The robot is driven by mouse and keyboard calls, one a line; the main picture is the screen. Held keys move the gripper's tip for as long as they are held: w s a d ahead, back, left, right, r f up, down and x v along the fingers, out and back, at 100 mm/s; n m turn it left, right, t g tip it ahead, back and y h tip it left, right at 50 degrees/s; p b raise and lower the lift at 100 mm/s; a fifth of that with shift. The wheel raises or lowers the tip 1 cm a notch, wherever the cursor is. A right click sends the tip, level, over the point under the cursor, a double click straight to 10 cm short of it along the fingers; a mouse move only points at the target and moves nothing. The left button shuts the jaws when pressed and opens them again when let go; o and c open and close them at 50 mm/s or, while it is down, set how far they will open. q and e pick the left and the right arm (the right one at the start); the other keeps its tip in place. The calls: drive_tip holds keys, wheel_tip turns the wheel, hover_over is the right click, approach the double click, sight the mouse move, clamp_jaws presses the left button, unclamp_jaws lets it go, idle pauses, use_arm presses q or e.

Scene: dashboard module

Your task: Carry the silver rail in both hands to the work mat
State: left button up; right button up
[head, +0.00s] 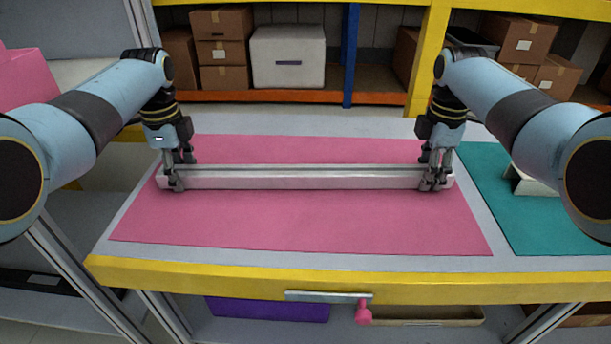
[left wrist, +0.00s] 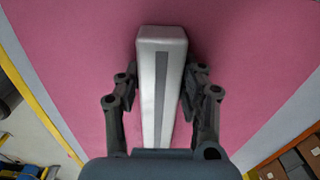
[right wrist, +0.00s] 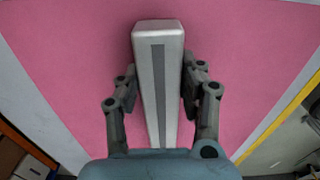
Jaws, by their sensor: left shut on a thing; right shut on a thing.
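The silver rail (head: 305,177) lies level across the pink mat (head: 300,220) in the head view, spanning from left to right. My left gripper (head: 174,178) is shut on the rail near its left end. My right gripper (head: 435,178) is shut on it near its right end. In the left wrist view the rail (left wrist: 162,75) runs between the fingers of the left gripper (left wrist: 160,100). The right wrist view shows the rail (right wrist: 158,70) between the fingers of the right gripper (right wrist: 160,100). I cannot tell whether the rail touches the mat or hangs just above it.
A teal mat (head: 540,215) with a pale object (head: 525,180) on it lies to the right. The table's yellow front edge (head: 350,283) has a handle below. Shelves with brown boxes (head: 222,50) and a white bin (head: 288,57) stand behind. The pink mat's front is clear.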

use_arm(q)
clamp_jaws()
use_arm(e)
clamp_jaws()
use_arm(q)
drive_tip(key=shift+r, duration=0.1)
